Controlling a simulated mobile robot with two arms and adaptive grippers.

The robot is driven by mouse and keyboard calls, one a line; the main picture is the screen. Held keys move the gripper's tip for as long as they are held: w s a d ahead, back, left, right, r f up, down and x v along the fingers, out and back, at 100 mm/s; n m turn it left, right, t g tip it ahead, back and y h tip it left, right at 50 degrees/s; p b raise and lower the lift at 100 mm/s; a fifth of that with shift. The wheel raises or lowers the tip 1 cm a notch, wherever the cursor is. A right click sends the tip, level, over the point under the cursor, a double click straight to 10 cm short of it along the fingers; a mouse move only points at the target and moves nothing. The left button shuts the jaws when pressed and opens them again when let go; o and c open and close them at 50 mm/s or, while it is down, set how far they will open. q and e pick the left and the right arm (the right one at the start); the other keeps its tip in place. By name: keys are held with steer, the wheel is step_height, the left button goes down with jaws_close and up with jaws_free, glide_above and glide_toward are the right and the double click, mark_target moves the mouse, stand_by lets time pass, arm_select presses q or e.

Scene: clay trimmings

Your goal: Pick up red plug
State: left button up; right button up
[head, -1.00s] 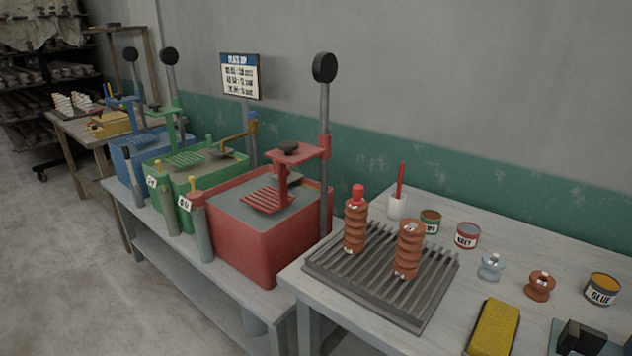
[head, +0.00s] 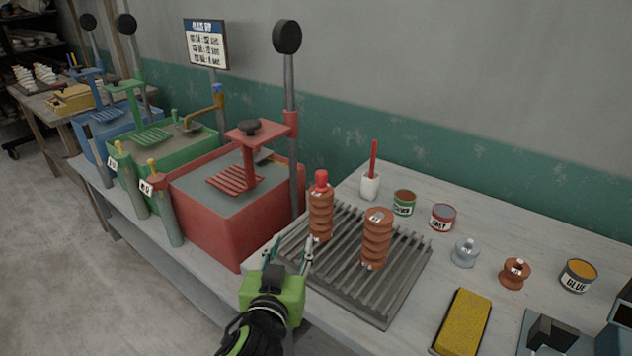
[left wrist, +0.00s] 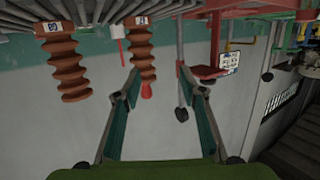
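The red plug (head: 321,179) sits on top of the left brown ribbed insulator (head: 320,218), which stands upright on a grey slatted rack. The plug also shows upside down in the left wrist view (left wrist: 147,91), at the end of its insulator (left wrist: 141,58), between the finger lines. My left gripper (head: 291,246), green-bodied, is open and empty in front of the rack's left edge, lower than the plug and apart from it. Its fingers are spread wide in the left wrist view (left wrist: 160,78). My right gripper is not in view.
A second brown insulator (head: 377,240) without a red plug stands to the right on the rack (head: 385,312). A red tank (head: 215,222) with a post is at left. A white cup (head: 370,187), cans and a yellow sponge (head: 462,322) are on the table.

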arm_select(q)
steer(key=t+h, duration=0.2)
glide_toward(321, 181)
steer(key=shift+m, duration=0.3)
steer(key=w, duration=0.1)
steer(key=w+p, duration=0.1)
steer(key=w, duration=0.3)
steer(key=shift+w+d+f+p, duration=0.1)
steer(key=shift+d+f+p, duration=0.15)
steer(key=shift+d+p, duration=0.15)
steer(key=shift+w+d, duration=0.1)
steer(key=shift+w, duration=0.35)
steer(key=shift+w+d+r+p, duration=0.1)
steer(key=shift+w+r+p, duration=0.05)
steer(key=shift+w+p, duration=0.25)
steer(key=w, duration=0.1)
steer(key=w+p, duration=0.1)
steer(key=w, duration=0.1)
steer(key=shift+d+r, duration=0.1)
steer(key=shift+d, duration=0.3)
steer(key=shift+w+d, duration=0.1)
steer(key=shift+w, duration=0.6)
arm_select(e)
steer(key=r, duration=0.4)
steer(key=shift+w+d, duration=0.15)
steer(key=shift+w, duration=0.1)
arm_select(q)
jaws_close()
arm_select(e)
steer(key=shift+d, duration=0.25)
